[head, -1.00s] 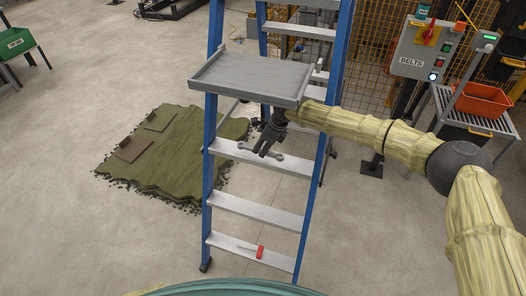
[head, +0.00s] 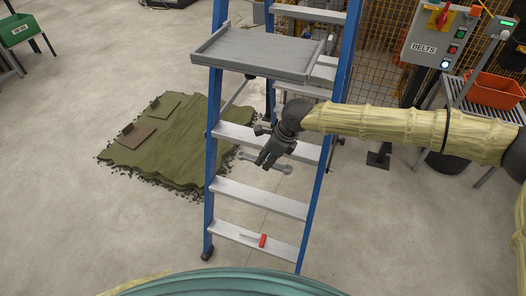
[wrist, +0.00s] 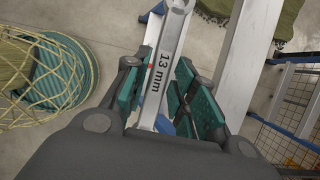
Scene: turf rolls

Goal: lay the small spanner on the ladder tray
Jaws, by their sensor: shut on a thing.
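My gripper (head: 267,157) is shut on the grey spanner (head: 283,168), in front of the ladder's middle steps. The spanner lies roughly crosswise, and both its ends stick out past the fingers. In the wrist view the spanner's shank (wrist: 165,62), marked "13 mm", runs between the green-padded fingers (wrist: 160,92). The grey ladder tray (head: 262,55) is higher up on the blue ladder; it has a low rim and looks empty. My gripper is below the tray and towards its right half.
The ladder's blue rails (head: 211,140) flank my gripper. A red-handled tool (head: 262,240) lies on a low step. Green turf (head: 165,145) lies on the floor at left. A belts control box (head: 437,40) and an orange bin (head: 495,90) stand at right.

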